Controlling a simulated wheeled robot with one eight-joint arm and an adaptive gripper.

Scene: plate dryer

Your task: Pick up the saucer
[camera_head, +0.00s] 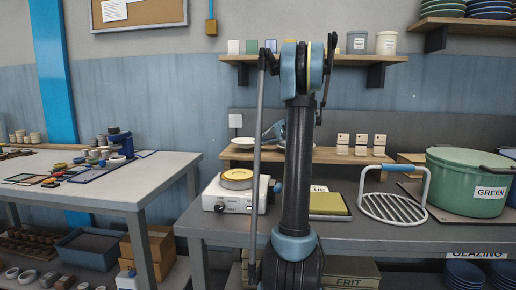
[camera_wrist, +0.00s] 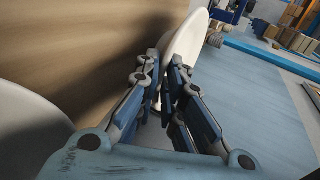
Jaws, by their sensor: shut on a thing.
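In the wrist view, my gripper (camera_wrist: 165,80) is shut on the rim of a white saucer (camera_wrist: 187,42). The saucer is on edge between the fingertips, and its lower part is hidden by them. A second white dish (camera_wrist: 25,135) lies at the left of that view, beside my gripper and apart from the held saucer. In the head view, a white dish (camera_head: 243,142) rests on the wooden shelf above the bench. My gripper (camera_head: 270,131) is just right of it, partly hidden behind my arm.
A wooden surface (camera_wrist: 80,40) is close on the left in the wrist view. In the head view, a hot plate (camera_head: 235,192), a metal rack (camera_head: 397,208) and a green pot (camera_head: 470,180) stand on the bench. Small labelled blocks (camera_head: 361,143) stand right on the shelf.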

